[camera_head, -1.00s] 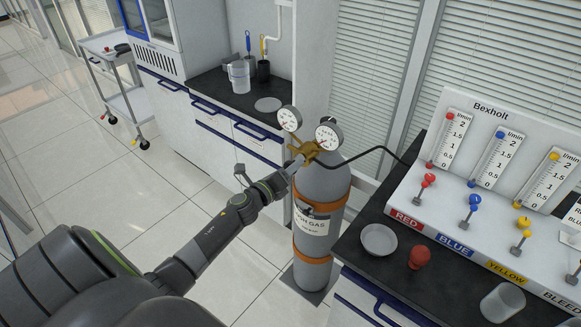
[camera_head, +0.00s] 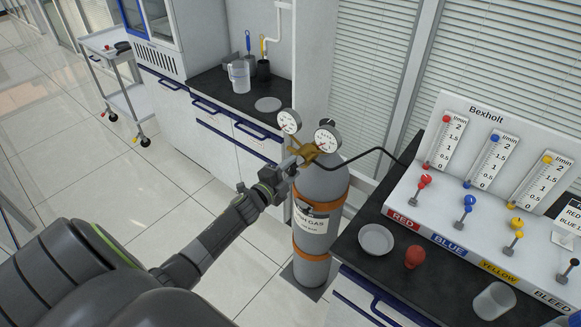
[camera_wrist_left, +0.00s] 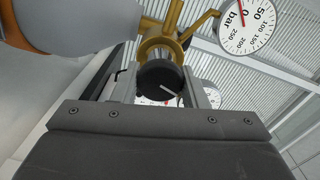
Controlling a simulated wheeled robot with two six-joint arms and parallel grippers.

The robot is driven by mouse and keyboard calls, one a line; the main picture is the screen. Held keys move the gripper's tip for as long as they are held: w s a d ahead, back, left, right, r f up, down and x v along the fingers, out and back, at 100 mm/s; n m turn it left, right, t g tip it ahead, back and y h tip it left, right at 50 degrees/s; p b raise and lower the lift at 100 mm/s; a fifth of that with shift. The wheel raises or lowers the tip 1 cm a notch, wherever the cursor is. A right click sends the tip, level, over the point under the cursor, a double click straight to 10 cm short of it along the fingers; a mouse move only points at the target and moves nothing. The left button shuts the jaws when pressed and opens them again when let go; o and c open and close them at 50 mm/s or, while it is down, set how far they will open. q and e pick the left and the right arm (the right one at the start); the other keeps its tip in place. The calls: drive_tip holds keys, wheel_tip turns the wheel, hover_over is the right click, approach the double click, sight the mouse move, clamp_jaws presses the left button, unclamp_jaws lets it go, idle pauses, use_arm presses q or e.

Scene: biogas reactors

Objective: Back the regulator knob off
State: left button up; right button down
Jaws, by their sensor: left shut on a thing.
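The brass regulator (camera_head: 309,152) sits on top of the grey gas cylinder (camera_head: 321,188), with two round gauges (camera_head: 289,121) (camera_head: 327,138). My left gripper (camera_head: 295,164) reaches it from the lower left. In the left wrist view the black regulator knob (camera_wrist_left: 160,79) sits between the two fingers, in front of a brass collar (camera_wrist_left: 160,48). Its white mark slants toward the lower right. The gripper is shut on the knob. In the head view the fingers mostly hide the knob. A gauge marked bar (camera_wrist_left: 246,26) shows its red needle near 0. My right gripper is not in view.
A black hose (camera_head: 375,151) runs right to the Bexholt flow-meter panel (camera_head: 480,215). A dish (camera_head: 376,239), a red bulb (camera_head: 414,257) and a clear beaker (camera_head: 494,301) stand on the right bench. Open tiled floor (camera_head: 110,195) lies to the left.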

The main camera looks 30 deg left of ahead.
use_arm(q)
drive_tip(key=shift+n+p, duration=0.65)
drive_tip(key=shift+n, duration=1.35)
drive_tip(key=o, duration=0.9)
drive_tip(key=shift+s, duration=0.1)
drive_tip(key=s+b, duration=0.1)
drive_tip(key=s, duration=0.4)
drive_tip(key=s+a+b, duration=0.1)
drive_tip(key=s, duration=0.5)
drive_tip(key=s+b, duration=0.1)
drive_tip(key=s, duration=0.5)
drive_tip(key=shift+s+a, duration=0.15)
drive_tip(key=shift+a, duration=0.1)
drive_tip(key=shift+f, duration=0.1)
